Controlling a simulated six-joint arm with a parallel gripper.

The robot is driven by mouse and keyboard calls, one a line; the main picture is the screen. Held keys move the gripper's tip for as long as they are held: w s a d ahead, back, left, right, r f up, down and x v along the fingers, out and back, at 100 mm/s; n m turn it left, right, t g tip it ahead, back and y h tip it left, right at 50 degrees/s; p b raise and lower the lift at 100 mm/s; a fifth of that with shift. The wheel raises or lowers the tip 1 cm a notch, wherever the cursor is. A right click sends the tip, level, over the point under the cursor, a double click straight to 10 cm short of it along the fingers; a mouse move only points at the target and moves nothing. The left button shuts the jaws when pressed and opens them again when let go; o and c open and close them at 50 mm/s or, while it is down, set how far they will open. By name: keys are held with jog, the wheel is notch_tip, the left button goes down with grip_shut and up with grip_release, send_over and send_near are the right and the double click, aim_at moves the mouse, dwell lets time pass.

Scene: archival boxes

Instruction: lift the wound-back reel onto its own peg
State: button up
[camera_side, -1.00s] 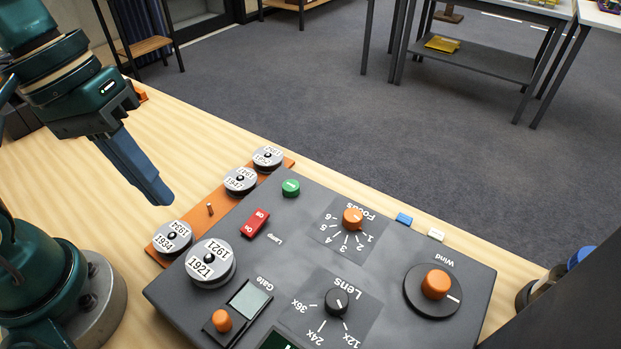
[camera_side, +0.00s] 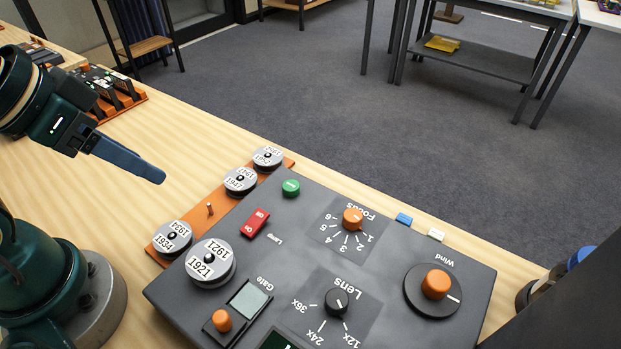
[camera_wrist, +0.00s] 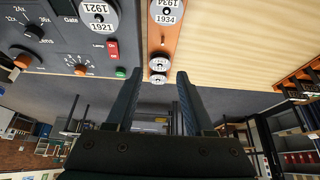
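The grey reel labelled 1921 (camera_side: 210,262) lies flat on the near left corner of the dark machine; it also shows in the wrist view (camera_wrist: 98,22). An orange rack (camera_side: 193,228) runs beside the machine. Its bare peg (camera_side: 210,209) stands between the reel labelled 1934 (camera_side: 172,237) and two more reels (camera_side: 240,181) (camera_side: 267,158), whose labels are hard to read. My gripper (camera_side: 160,177) is in the air left of the rack. The wrist view shows its two fingers (camera_wrist: 158,85) apart with nothing between them.
The machine carries a red Lamp switch (camera_side: 255,223), a green button (camera_side: 290,187), an orange Focus knob (camera_side: 352,218), a Lens knob (camera_side: 337,300), a Gate with an orange knob (camera_side: 222,320) and a large Wind knob (camera_side: 436,285).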

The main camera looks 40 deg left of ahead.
jog(key=o, duration=0.6)
jog(key=shift+c, duration=0.2)
jog(key=g, duration=0.6)
send_over(210, 254)
notch_tip(210, 254, down, 5)
jog(key=shift+w+r, duration=0.1)
jog(key=shift+f, duration=2.55)
